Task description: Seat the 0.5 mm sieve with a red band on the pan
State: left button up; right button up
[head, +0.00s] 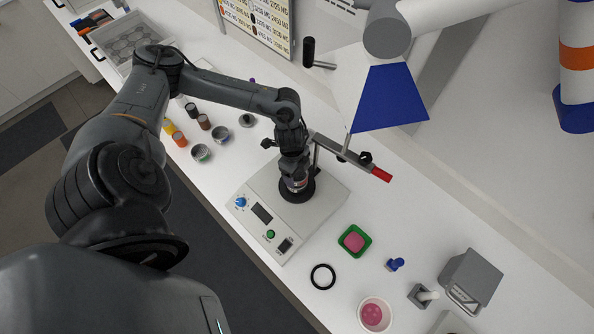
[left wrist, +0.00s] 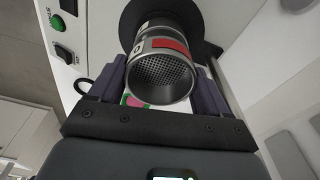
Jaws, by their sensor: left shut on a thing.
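The sieve (left wrist: 162,78) is a short metal cylinder with a red band and fine mesh inside, seen from its open end in the left wrist view. My left gripper (left wrist: 160,72) is shut on it, one finger at each side. In the head view my left gripper (head: 295,172) points down over the shaker, and its wrist mostly hides the sieve. A second metal piece (left wrist: 156,30), likely the pan, shows beyond the sieve, in line with it, above the shaker's black round plate (left wrist: 137,10). I cannot tell whether the two are fully seated. My right gripper is out of view.
The grey shaker (head: 255,240) has a post and a red-tipped clamp bar (head: 380,174) close to my gripper. A black ring (head: 323,276), a green tray (head: 342,251) and a pink-filled bowl (head: 361,308) lie to the right. Several jars (head: 200,153) stand at left.

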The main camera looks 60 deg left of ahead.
pick_arm(q)
jog(key=shift+p, duration=0.35)
dwell(0.4)
jog(key=shift+f+b, duration=0.65)
jog(key=shift+f, duration=0.5)
jog(key=o, duration=1.1)
jog(key=shift+c, duration=0.2)
jog(key=shift+r, duration=0.15)
notch_tip(320, 180, up, 10)
jog(key=a, duration=0.1)
jog(key=shift+s+r+b, duration=0.25)
jog(key=shift+s+b, duration=0.05)
jog(key=shift+b, duration=0.15)
jog(key=shift+a, duration=0.1)
